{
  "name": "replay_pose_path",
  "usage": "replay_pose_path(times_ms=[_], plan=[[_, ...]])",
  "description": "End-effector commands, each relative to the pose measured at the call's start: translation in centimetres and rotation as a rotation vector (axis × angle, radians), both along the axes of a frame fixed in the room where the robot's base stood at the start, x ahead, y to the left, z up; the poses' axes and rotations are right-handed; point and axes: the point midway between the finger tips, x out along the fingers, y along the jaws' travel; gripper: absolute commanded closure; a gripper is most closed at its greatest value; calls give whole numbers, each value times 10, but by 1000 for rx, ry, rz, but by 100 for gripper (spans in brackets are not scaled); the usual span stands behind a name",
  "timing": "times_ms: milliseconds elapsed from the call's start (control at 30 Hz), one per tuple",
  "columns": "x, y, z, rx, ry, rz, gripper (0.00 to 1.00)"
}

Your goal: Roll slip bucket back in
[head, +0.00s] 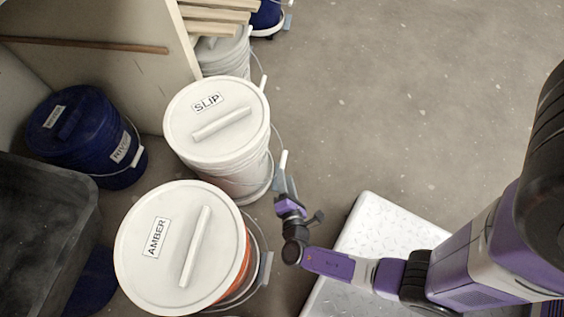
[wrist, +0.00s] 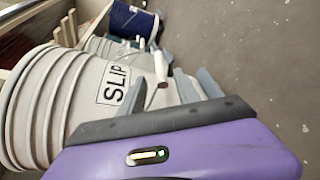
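The slip bucket (head: 215,120) is white with a white lid labelled SLIP, and stands upright on the floor at the left centre. Its side, with a SLIP label, fills the left of the wrist view (wrist: 50,100). A white handle grip (wrist: 160,66) hangs on its near side. My gripper (head: 281,175) is low, just right of the bucket, beside the handle. In the wrist view my gripper (wrist: 160,90) has its grey fingers apart, with the handle grip near the gap between their tips. I cannot tell whether they touch it.
The amber bucket (head: 165,250) stands close in front. A blue bucket (head: 85,135) is left, beside a dark bin (head: 35,230). Another white bucket (head: 225,52) stands behind, below wooden slats (head: 215,14). A white tread-patterned platform (head: 375,235) lies right. The floor (head: 400,90) beyond is clear.

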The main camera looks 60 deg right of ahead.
Motion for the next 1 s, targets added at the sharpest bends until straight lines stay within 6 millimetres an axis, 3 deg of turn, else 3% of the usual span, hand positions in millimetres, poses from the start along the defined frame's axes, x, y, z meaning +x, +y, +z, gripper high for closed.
replay_pose_path(times_ms=[500,867,1000], plan=[[41,-52,-16,2,0,-1,61],[44,-57,-16,3,1,-1,61],[44,-57,-16,3,1,-1,85]])
